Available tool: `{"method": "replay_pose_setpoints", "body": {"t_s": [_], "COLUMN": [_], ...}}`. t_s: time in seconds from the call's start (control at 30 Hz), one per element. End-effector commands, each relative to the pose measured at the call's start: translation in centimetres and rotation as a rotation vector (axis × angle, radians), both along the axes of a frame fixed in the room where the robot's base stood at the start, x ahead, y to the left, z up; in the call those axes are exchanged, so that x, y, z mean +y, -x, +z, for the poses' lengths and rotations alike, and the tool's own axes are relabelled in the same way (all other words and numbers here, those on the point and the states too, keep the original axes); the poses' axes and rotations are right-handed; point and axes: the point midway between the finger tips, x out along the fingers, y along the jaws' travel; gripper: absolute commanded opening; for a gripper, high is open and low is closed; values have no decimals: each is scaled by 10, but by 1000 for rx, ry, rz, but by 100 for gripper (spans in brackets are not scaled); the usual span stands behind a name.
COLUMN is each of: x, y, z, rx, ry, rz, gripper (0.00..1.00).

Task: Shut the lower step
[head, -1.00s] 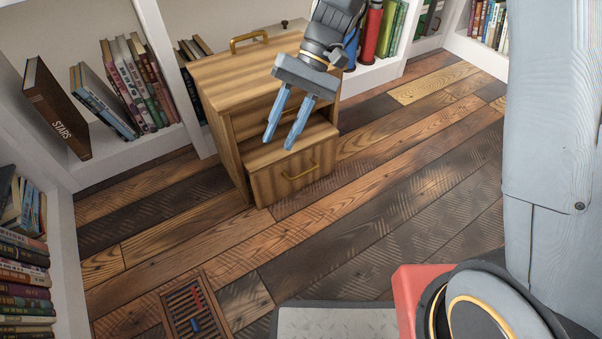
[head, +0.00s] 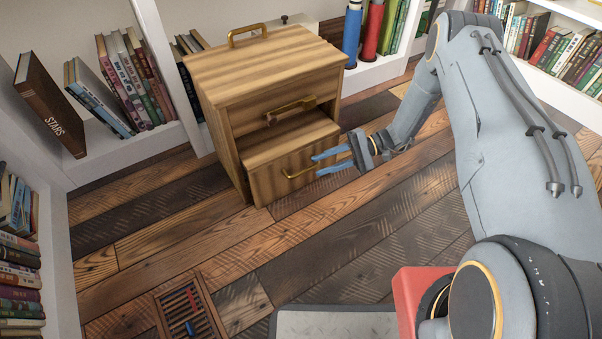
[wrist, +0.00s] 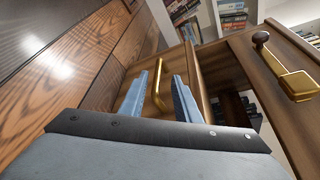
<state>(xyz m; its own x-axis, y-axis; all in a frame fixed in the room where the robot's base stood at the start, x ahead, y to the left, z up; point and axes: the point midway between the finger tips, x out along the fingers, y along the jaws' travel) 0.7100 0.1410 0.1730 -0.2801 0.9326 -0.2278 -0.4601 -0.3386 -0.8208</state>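The lower step (head: 292,163) is a wooden drawer-like box standing out from the front of the wooden cabinet (head: 266,77). It has a brass bar handle (head: 298,173) on its front. My gripper (head: 316,165) is low at the right of that front, its blue fingers pointing at the handle. In the wrist view, the fingers (wrist: 160,92) are apart and the brass handle (wrist: 158,88) shows between them. I cannot tell whether they touch it. The upper front has another brass handle (head: 292,109) with a dark knob, also in the wrist view (wrist: 297,83).
White bookshelves (head: 130,150) stand left of and behind the cabinet. A floor grate (head: 188,309) with red and blue items lies at the front left. Blue (head: 352,35) and red (head: 373,32) cylinders stand behind right. The plank floor before the step is clear.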

Motion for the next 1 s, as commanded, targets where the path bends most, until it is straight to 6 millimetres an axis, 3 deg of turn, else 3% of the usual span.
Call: {"method": "replay_pose_setpoints", "body": {"t_s": [0.17,0.63,1.0], "x": [3,63,71], "y": [1,18,20], "z": [-8,-22,-22], "rx": [1,1,0], "ry": [-13,-12,-12], "rz": [-14,-12,-13], "gripper": [29,29,29]}}
